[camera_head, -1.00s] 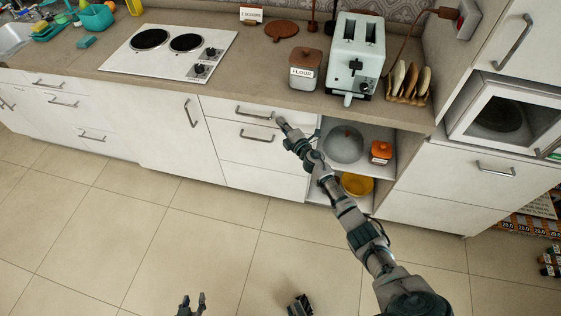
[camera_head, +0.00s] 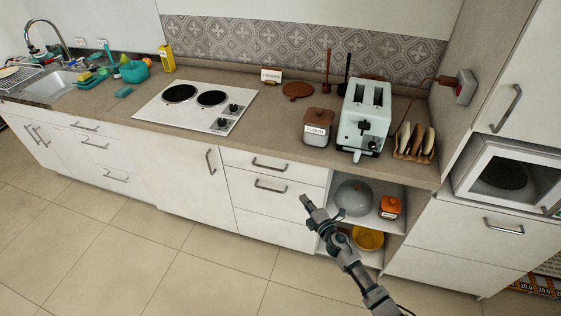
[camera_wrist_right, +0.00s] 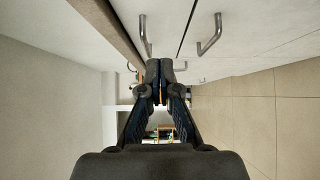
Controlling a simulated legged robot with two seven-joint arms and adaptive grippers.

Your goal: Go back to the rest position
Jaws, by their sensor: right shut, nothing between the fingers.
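My right gripper (camera_head: 307,203) reaches in from the lower right, in front of the white drawers (camera_head: 270,185) and left of the open shelf. It is shut and empty. In the right wrist view its two fingers (camera_wrist_right: 160,68) meet at the tips with nothing held, and drawer handles (camera_wrist_right: 209,34) show beyond them. I cannot tell from the head view how far it stands from the drawer fronts. My left gripper is not in view.
The open shelf holds a grey dome (camera_head: 354,198), an orange jar (camera_head: 390,207) and a yellow bowl (camera_head: 368,238). A flour jar (camera_head: 317,127), toaster (camera_head: 364,120), toast rack (camera_head: 414,143) and hob (camera_head: 196,106) stand on the counter (camera_head: 275,132). The tiled floor (camera_head: 120,245) at left is clear.

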